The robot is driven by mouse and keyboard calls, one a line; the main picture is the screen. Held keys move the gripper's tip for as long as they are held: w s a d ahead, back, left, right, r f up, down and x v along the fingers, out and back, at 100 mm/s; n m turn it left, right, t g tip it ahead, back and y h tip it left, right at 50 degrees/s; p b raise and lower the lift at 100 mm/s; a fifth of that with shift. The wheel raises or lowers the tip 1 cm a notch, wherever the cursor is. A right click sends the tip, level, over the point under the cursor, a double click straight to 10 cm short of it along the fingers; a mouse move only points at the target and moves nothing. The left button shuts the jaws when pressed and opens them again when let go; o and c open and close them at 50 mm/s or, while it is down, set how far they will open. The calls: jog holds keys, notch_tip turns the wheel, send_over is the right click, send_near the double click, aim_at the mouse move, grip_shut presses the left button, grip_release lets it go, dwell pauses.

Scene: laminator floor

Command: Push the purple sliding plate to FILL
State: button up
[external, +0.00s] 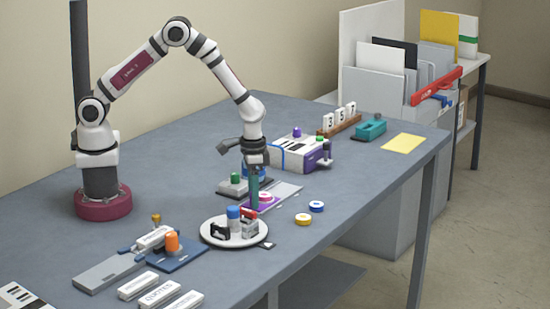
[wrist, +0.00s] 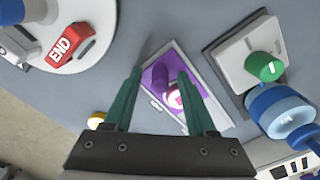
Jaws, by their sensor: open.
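The purple sliding plate (wrist: 152,80) sits on a pale, flat track (wrist: 208,92) in the wrist view, with a pink-and-white round piece (wrist: 175,97) on it. In the external view the plate (external: 270,202) is partly hidden by my fingers. My gripper (wrist: 158,76) points down over the plate, its two teal fingers apart, one on each side of a purple upright part of the plate. The gripper (external: 252,205) is low at the track in the external view. I cannot tell whether the fingers touch the plate. No FILL mark is readable.
A round white tray (external: 222,242) with small items, one marked END, stands close in front. A pale block with a green knob (wrist: 265,66) and a blue cylinder (wrist: 285,108) are close by. Yellow (external: 303,219) and blue (external: 316,206) rings lie right, near the table edge.

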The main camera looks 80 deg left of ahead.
grip_shut()
dwell(1.4)
